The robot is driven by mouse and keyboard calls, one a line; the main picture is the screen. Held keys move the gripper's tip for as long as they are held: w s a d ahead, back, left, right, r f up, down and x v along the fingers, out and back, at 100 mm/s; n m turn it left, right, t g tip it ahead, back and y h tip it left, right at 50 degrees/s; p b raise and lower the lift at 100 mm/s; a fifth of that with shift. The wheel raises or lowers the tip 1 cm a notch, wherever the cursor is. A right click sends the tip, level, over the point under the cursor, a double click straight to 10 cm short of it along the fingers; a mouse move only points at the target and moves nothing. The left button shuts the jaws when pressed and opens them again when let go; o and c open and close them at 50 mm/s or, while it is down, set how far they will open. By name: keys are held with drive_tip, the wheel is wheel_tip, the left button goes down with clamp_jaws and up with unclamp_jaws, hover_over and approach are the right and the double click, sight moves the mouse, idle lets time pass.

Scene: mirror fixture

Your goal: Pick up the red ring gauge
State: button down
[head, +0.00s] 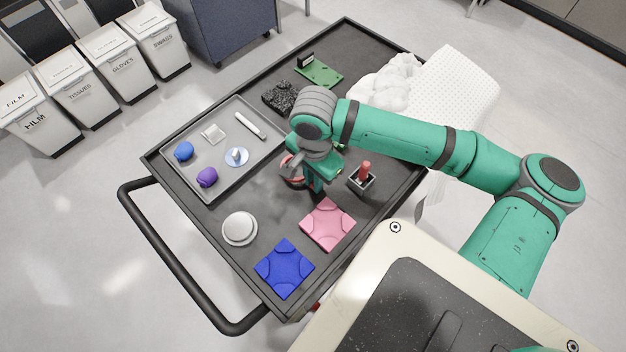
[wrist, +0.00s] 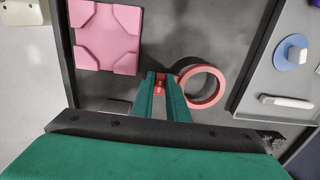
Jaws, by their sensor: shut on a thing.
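The red ring gauge (wrist: 221,88) shows in the wrist view as a round ring just right of my fingers. A red part that looks like its handle lies between the fingertips. My gripper (wrist: 161,80) is shut on this red part. In the head view the ring (head: 288,172) shows partly beside my gripper (head: 315,187), over the dark cart top. My wrist hides part of it there. I cannot tell whether the ring touches the cart top or is slightly above it.
A small box with a red peg (head: 366,170) stands right of my gripper. Pink (head: 328,224) and blue (head: 285,267) pads and a white round object (head: 239,228) lie in front. A grey tray (head: 190,140) with small items is left. White foam and bubble wrap (head: 455,85) lie behind.

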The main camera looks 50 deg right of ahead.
drive_tip(key=s+d+r, duration=0.2)
drive_tip(key=s+r, duration=0.9)
drive_tip(key=s, duration=0.2)
drive_tip(key=shift+s+d+r, duration=0.2)
drive_tip(key=shift+s+r, duration=0.05)
drive_tip(key=shift+s, duration=0.05)
